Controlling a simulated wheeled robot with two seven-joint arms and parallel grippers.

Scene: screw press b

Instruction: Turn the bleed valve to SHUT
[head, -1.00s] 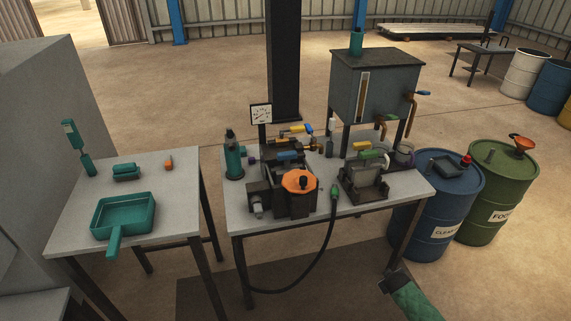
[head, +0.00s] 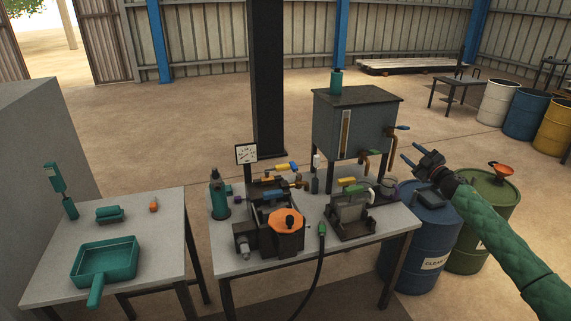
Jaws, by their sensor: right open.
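Several lever valves show, but no label is readable, so I cannot tell which is the bleed valve. A yellow lever (head: 286,167) and a blue lever (head: 273,195) sit on the machine on the middle table. A green lever (head: 356,188) and a small yellow lever (head: 347,181) sit on the grey unit (head: 349,209) to the right. My right gripper (head: 411,152) is open and empty, raised to the right of the table, in front of the blue drum. It appears apart from all the levers. My left gripper is out of view.
A grey tank (head: 353,125) with taps stands at the back of the middle table (head: 228,263). A black hose (head: 319,265) hangs over the front edge. Blue (head: 412,240) and green drums stand at right. A teal tray (head: 105,262) lies on the left table.

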